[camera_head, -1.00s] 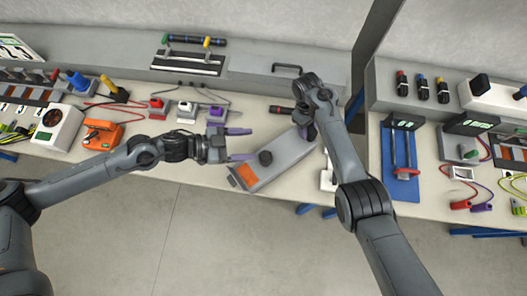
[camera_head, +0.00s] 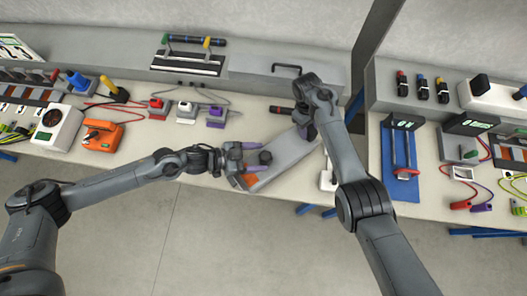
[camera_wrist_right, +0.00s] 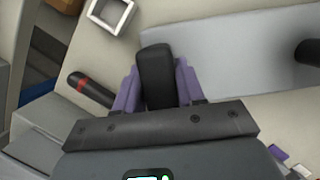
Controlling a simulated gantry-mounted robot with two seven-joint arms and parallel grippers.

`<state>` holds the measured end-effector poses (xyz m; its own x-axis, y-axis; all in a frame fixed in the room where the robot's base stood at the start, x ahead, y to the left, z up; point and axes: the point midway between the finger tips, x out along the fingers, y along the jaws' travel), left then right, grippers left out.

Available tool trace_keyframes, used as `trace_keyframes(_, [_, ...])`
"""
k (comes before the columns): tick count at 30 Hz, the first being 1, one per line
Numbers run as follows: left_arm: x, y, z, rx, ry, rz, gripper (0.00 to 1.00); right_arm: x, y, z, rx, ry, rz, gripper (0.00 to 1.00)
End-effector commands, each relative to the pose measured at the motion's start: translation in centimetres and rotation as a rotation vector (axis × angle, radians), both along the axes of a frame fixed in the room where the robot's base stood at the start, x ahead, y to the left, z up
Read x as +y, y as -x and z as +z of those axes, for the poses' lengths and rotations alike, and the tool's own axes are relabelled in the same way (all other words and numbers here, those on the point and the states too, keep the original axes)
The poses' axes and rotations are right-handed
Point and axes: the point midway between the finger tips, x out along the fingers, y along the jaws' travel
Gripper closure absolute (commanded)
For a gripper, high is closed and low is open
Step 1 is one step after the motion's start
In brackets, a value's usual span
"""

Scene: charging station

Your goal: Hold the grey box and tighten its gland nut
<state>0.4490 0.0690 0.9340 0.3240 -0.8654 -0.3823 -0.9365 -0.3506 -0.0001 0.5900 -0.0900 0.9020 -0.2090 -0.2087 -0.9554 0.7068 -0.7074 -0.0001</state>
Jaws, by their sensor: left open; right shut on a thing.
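The grey box (camera_head: 288,153) lies at an angle on the bench. A round black knob (camera_head: 265,157) stands on its top near the left end; I cannot tell whether this is the gland nut. My left gripper (camera_head: 257,157) is open, its purple fingers close to the knob, one on the far side and one on the near side. Contact is unclear. My right gripper (camera_head: 305,129) is at the box's other end. In the right wrist view, its purple fingers (camera_wrist_right: 157,90) are shut on a black part (camera_wrist_right: 156,72) at the box's edge. The knob also shows there (camera_wrist_right: 308,51).
A black cylinder with a red band (camera_wrist_right: 89,89) lies beside the right gripper. Red, white and purple-topped connectors (camera_head: 187,112) stand behind the left gripper. An orange device (camera_head: 102,136) is further left. A blue stand (camera_head: 401,165) is to the right. The bench's front edge is close to the box.

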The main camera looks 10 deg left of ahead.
Motion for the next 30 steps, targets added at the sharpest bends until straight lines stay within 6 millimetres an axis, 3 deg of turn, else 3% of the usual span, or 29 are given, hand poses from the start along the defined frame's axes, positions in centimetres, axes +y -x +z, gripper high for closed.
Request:
trace_keyframes(7, [-1.9, -0.7, -0.8, 0.0, 0.0, -0.001, 0.3, 0.0, 0.0, 0.0, 0.0, 0.0, 0.0, 0.86])
trace_keyframes(18, [-2.2, -0.8, -1.0, 0.0, -0.001, 0.0, 0.3, 0.0, 0.0, 0.0, 0.001, 0.001, 0.0, 0.86])
trace_keyframes(28, [-2.2, -0.8, -1.0, 0.0, -0.001, 0.0, 0.79, 0.0, 0.0, 0.0, 0.001, 0.001, 0.0, 0.86])
trace_keyframes(30, [-2.2, -0.8, -1.0, 0.0, -0.001, 0.0, 0.82, 0.0, 0.0, 0.0, 0.001, 0.001, 0.0, 0.86])
